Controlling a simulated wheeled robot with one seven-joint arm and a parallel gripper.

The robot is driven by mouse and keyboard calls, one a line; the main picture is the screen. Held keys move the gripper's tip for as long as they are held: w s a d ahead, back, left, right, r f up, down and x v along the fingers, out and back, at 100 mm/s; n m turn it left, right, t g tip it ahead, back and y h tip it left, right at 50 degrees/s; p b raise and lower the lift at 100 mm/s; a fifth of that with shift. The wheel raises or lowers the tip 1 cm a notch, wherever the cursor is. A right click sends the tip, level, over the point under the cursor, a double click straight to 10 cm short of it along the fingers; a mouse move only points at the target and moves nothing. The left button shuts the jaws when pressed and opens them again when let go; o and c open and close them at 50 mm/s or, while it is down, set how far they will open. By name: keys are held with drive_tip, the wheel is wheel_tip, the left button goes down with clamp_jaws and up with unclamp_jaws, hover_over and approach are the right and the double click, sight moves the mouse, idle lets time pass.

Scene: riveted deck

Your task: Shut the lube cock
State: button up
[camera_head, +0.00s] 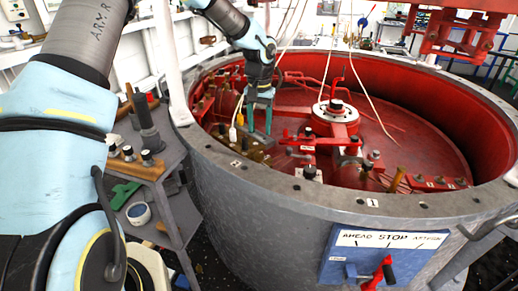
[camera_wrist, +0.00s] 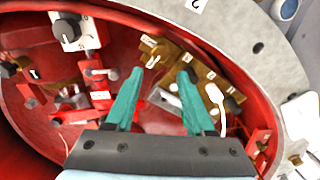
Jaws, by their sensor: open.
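My gripper (camera_head: 259,120) reaches down inside the rim of the big red-lined drum. Its two green fingers are apart, with nothing seen held between them. In the wrist view my gripper (camera_wrist: 160,74) points at a brass valve block (camera_wrist: 200,66) with small tagged fittings along the drum's inner wall. A white lever (camera_wrist: 216,97) stands beside the right finger, apart from it as far as I can tell. The tags are too small to read, so I cannot tell which fitting is the lube cock. The fingers hide part of the block.
The grey drum rim (camera_head: 330,203) curves around the arm. A blue "AHEAD STOP ASTERN" panel (camera_head: 385,252) is on its front. A red hub (camera_head: 330,118) stands inside. A grey shelf (camera_head: 165,170) stands left of the drum.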

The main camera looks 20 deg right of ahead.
sight(259, 154)
wheel_tip(259, 154, down, 10)
drive_tip(key=p, duration=0.2)
drive_tip(key=shift+a+p, duration=0.1)
drive_tip(key=shift+p, duration=0.25)
drive_tip(key=shift+c, duration=0.2)
clamp_jaws()
